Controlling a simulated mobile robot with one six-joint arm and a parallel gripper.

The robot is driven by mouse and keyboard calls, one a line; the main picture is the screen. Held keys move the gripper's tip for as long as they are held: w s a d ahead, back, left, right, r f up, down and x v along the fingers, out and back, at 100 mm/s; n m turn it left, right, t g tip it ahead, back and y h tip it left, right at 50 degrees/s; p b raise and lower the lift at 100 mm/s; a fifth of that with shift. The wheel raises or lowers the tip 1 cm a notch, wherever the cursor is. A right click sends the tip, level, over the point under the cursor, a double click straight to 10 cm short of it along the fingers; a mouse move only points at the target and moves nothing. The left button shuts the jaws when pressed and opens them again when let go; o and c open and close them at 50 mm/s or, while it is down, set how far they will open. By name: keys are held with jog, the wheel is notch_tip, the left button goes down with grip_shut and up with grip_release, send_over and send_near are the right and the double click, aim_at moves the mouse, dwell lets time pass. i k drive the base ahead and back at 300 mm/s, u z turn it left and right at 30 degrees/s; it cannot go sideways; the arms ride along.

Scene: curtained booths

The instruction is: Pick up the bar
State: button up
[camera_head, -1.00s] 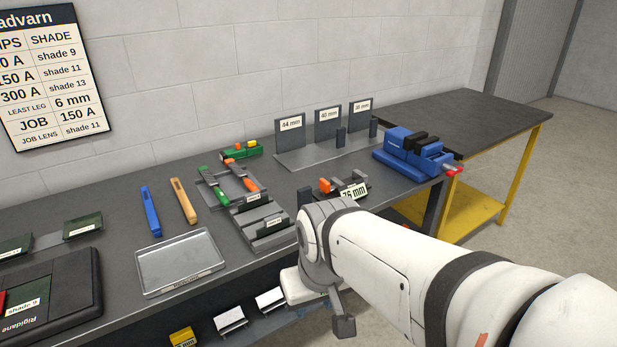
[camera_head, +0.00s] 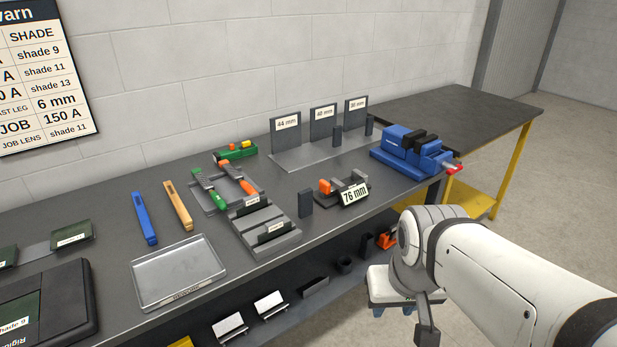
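Several things could be the bar. A small dark block (camera_head: 305,202) stands upright on the bench, left of the 76 mm fixture (camera_head: 326,199). My arm reaches in from the lower right, clear of all of these. A dark part (camera_head: 427,322) at its end hangs low in front of the bench; its fingers cannot be made out clearly.
A shallow metal tray (camera_head: 179,273) and a grey slotted rack (camera_head: 267,230) sit on the bench (camera_head: 110,250). A blue vise (camera_head: 408,150) stands at its right end. A lower shelf holds several small items. A yellow-legged table (camera_head: 450,110) stands behind.

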aim_at(305, 197)
jog(key=u, duration=0.05)
jog(key=i, duration=1)
jog(key=z, duration=0.05)
